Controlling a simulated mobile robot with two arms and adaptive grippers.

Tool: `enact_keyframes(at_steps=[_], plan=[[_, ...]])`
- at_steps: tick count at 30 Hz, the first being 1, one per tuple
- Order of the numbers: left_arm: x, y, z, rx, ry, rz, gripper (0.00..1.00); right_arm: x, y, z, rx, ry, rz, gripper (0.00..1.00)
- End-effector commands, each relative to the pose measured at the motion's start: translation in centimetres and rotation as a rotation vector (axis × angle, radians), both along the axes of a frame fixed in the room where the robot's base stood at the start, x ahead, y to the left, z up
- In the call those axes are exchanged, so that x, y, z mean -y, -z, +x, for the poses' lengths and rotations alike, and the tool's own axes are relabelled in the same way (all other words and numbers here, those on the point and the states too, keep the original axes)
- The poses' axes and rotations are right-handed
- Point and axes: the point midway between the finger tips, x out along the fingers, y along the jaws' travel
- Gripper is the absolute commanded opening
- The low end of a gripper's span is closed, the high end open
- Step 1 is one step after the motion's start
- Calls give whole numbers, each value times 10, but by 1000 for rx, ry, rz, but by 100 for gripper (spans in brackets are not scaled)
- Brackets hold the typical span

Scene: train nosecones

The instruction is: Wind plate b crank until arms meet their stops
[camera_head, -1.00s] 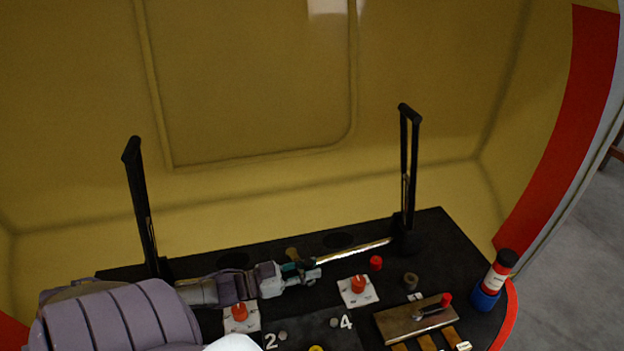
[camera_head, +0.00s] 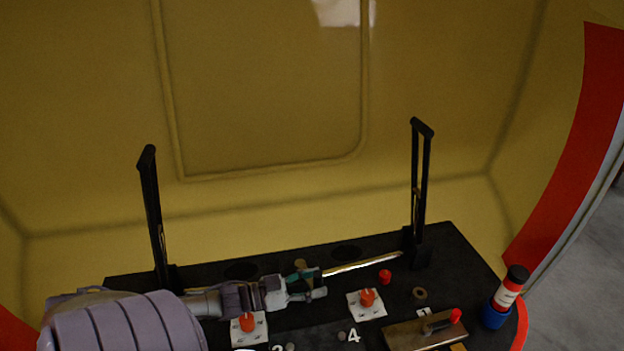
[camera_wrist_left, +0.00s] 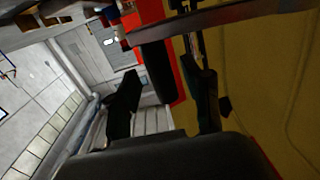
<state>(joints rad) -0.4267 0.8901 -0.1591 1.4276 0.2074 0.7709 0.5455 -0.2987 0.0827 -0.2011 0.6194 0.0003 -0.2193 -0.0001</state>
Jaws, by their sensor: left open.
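A crank with a black lever and red knob (camera_head: 455,316) sits on a brown plate (camera_head: 405,334) at the front right of the dark bench. I cannot read a letter b on it. Two black arms stand upright at the back, a left arm (camera_head: 155,225) and a right arm (camera_head: 416,185). A bright metal rod (camera_head: 362,264) runs from near my left gripper (camera_head: 320,283) to the foot of the right arm. My left gripper is open, low over the bench between the arms and left of the crank. In the left wrist view its jaws (camera_wrist_left: 168,80) are apart; a metal bar (camera_wrist_left: 225,22) crosses above.
A red cap (camera_head: 385,276) and a ring (camera_head: 420,293) lie nearby. A red-and-white bottle (camera_head: 508,287) stands in a blue holder at the right edge.

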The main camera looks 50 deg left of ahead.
Motion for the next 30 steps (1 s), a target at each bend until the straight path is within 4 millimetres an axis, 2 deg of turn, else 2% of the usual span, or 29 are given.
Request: enact_keyframes(at_steps=[5,12,18,30], plan=[[0,-20,-1,0,3,2,50,-1,0,0,0,1,1,40],[0,-66,-3,-2,1,2,50,-2,0,-1,-1,2,2,40],[-1,-92,-4,-3,-1,1,50,-2,0,-1,-1,2,2,40],[-1,-98,-3,-2,-3,0,50,-2,0,-1,-1,2,2,40]])
